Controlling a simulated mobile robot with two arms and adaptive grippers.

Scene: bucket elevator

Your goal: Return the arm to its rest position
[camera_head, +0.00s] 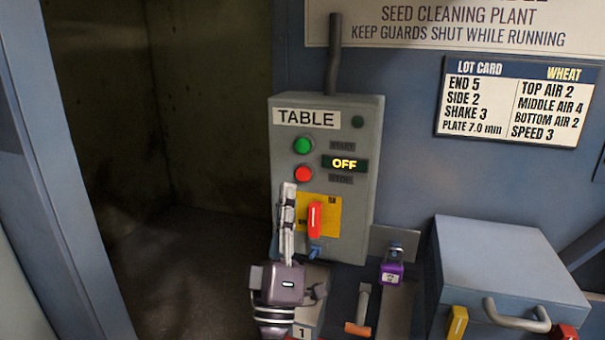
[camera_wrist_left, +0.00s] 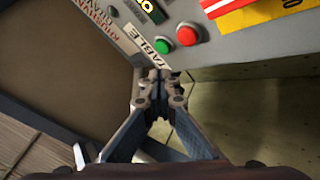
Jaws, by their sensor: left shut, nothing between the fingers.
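My left gripper (camera_head: 287,192) is shut and empty. In the head view it points up in front of the lower left part of the grey TABLE control box (camera_head: 360,150). It is left of the red switch handle (camera_head: 314,220) on a yellow plate, and below the red button (camera_head: 303,174). In the left wrist view the shut fingertips (camera_wrist_left: 158,78) are near the box's edge, beside the TABLE label, with the green button (camera_wrist_left: 162,46) and red button (camera_wrist_left: 187,36) close by. I cannot tell whether the fingers touch the box. My right gripper is in neither view.
The display (camera_head: 345,164) reads OFF. A purple padlock-like tag (camera_head: 391,274) and an orange-ended lever (camera_head: 358,328) are below right. A blue-grey box with a handle (camera_head: 505,262) juts out at the right. A dark open recess (camera_head: 165,130) lies left.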

